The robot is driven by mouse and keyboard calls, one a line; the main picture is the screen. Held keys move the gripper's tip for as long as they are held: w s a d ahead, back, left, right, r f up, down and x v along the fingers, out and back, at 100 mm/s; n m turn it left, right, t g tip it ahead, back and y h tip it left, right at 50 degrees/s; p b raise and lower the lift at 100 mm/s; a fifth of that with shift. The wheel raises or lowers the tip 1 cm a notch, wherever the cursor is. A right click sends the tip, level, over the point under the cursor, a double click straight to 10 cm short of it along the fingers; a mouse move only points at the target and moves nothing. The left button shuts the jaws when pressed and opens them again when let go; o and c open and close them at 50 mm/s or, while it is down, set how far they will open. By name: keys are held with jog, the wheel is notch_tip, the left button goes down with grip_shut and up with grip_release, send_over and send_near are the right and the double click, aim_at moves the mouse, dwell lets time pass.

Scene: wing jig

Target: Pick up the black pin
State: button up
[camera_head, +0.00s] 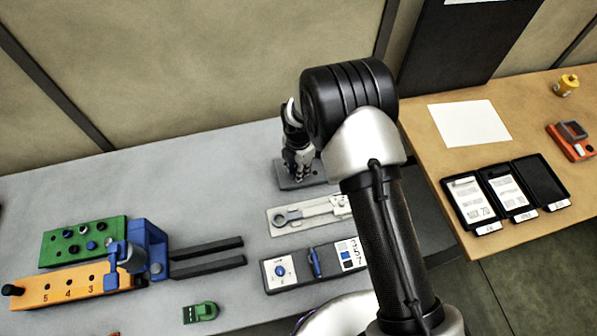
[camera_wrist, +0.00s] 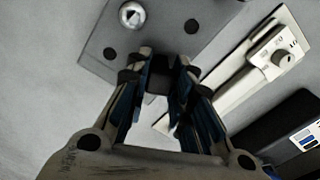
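My gripper (camera_head: 298,174) points down over a small grey plate (camera_head: 318,178) at the back of the grey table. In the wrist view my gripper (camera_wrist: 160,64) has its two fingers apart, with a gap between the dark tips and nothing clearly held. The grey plate (camera_wrist: 152,48) carries dark round spots (camera_wrist: 191,26) and a shiny silver ball (camera_wrist: 131,14). I cannot tell whether any spot is the black pin or a hole. Black round tops (camera_head: 68,234) also show on the green block (camera_head: 84,243) at the left.
An orange numbered block (camera_head: 68,288) with a blue clamp (camera_head: 150,250) stands at left. A light plate (camera_head: 305,214) and a dark panel (camera_head: 290,272) lie in front of the gripper. A wooden table (camera_head: 450,158) with black trays (camera_head: 541,180) is at right.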

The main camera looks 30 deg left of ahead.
grip_shut()
jog(key=shift+r, duration=0.1)
